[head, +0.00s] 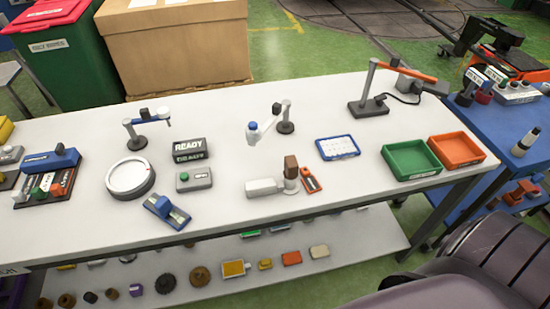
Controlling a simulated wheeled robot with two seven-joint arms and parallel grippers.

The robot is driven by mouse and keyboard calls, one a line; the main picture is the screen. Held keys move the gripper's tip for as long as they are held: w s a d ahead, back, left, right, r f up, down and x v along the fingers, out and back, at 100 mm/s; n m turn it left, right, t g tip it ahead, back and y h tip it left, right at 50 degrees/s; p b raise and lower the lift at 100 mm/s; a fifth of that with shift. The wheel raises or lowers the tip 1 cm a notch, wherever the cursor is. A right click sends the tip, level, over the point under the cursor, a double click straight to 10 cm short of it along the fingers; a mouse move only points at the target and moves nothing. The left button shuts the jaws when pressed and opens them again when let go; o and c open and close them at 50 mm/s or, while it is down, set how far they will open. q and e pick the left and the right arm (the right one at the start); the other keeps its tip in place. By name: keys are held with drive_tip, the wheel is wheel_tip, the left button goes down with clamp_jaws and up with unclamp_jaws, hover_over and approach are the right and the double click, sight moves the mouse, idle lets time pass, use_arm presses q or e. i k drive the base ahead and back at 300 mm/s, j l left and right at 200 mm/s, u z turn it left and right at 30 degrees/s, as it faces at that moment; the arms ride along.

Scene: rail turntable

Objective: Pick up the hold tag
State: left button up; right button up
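A small orange-red, tag-like piece (310,180) lies on the white table, right of a pale grey block with an upright brown-topped post (291,172). It may be the hold tag, but its lettering is too small to read. Its upper end is close to the post; I cannot tell whether they touch. Neither of my grippers shows in the head view.
The white table (235,205) holds a round white dish (131,177), a READY sign (189,146), a blue panel (338,148), green (411,160) and orange (457,150) trays, and several small stands. A lower shelf (345,232) carries loose parts.

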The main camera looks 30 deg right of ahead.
sight(311, 183)
drive_tip(key=j+z, duration=0.1)
drive_tip(key=z, duration=0.3)
drive_tip(key=j+z, duration=0.1)
drive_tip(key=z, duration=0.3)
drive_tip(key=i+j+z, duration=0.1)
drive_tip(key=z, duration=0.3)
drive_tip(key=j+z, duration=0.1)
drive_tip(key=z, duration=0.3)
